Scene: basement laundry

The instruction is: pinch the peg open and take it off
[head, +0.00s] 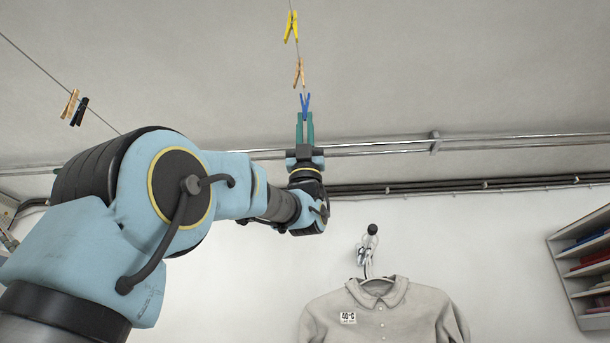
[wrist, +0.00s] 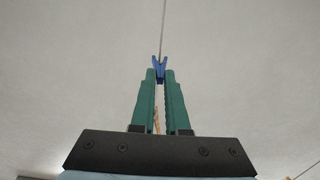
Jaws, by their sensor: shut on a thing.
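A blue peg (head: 305,102) hangs on the line (head: 297,45) in the head view, just above my gripper (head: 305,118). In the wrist view the blue peg (wrist: 160,68) sits between the tips of my gripper's green fingers (wrist: 160,76), with the line running up from it. My gripper points up and is shut on the peg's lower end. The upper part of the peg is still at the line. Whether its jaws are spread apart is too small to tell.
A wooden peg (head: 299,73) and a yellow peg (head: 291,27) are on the same line. A second line at the left holds wooden (head: 70,103) and black (head: 79,112) pegs. Pipes (head: 400,146) run along behind my gripper. A grey shirt (head: 385,312) hangs below right.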

